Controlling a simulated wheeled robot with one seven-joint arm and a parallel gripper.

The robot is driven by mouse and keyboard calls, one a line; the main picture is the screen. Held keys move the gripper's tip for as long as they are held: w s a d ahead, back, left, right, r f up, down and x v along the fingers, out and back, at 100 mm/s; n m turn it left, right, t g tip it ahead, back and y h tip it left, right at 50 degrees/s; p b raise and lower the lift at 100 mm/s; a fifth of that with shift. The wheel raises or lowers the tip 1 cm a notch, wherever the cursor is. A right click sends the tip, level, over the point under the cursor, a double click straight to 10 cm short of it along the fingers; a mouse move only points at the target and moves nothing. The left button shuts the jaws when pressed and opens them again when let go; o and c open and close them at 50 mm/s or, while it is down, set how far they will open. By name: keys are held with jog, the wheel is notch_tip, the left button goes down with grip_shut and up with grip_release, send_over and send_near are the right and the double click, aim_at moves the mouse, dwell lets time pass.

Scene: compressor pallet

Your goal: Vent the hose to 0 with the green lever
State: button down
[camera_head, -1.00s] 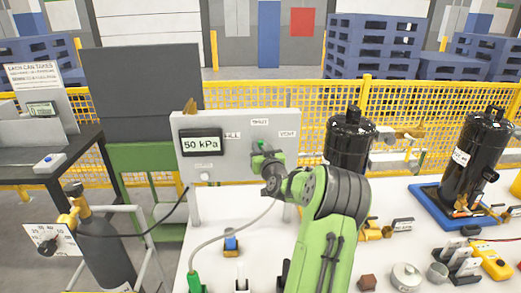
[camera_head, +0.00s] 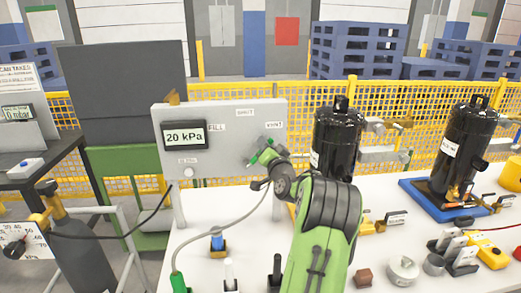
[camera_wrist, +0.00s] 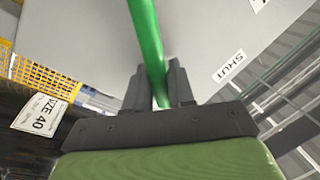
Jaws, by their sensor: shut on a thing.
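The green lever (camera_head: 264,154) sits on the front of the grey panel (camera_head: 222,111), at its right side below the SHUT and VENT labels. The lever is tilted, and its upper end lies toward the VENT label (camera_head: 272,125). My gripper (camera_wrist: 160,88) is shut on the green lever, which shows between the two dark fingers in the wrist view. The panel's display (camera_head: 185,135) reads 20 kPa. The grey hose (camera_head: 222,227) runs from near my gripper down to a green fitting (camera_head: 180,284) on the white table. My arm hides part of the panel's lower right edge.
Two black compressors (camera_head: 336,138) stand right of the panel, the farther right one on a blue tray (camera_head: 423,207). Small parts lie on the white table (camera_head: 395,236). A gas cylinder with a dial (camera_head: 25,245) stands at the left.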

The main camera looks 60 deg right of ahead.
jog(key=shift+s+d+f+m+h+b, duration=0.15)
jog(key=shift+s+d+f+m+b, duration=0.15)
jog(key=shift+m, duration=0.3)
jog(key=shift+s+d+f+m+h+b, duration=0.2)
jog(key=shift+f+m, duration=0.15)
jog(key=shift+m, duration=0.25)
jog(key=c, duration=1.1)
grip_release()
jog(key=shift+a, duration=0.1)
jog(key=b+v, duration=0.4)
jog(key=v, duration=1.1)
jog(key=shift+s+a, duration=0.25)
jog(key=shift+s, duration=0.05)
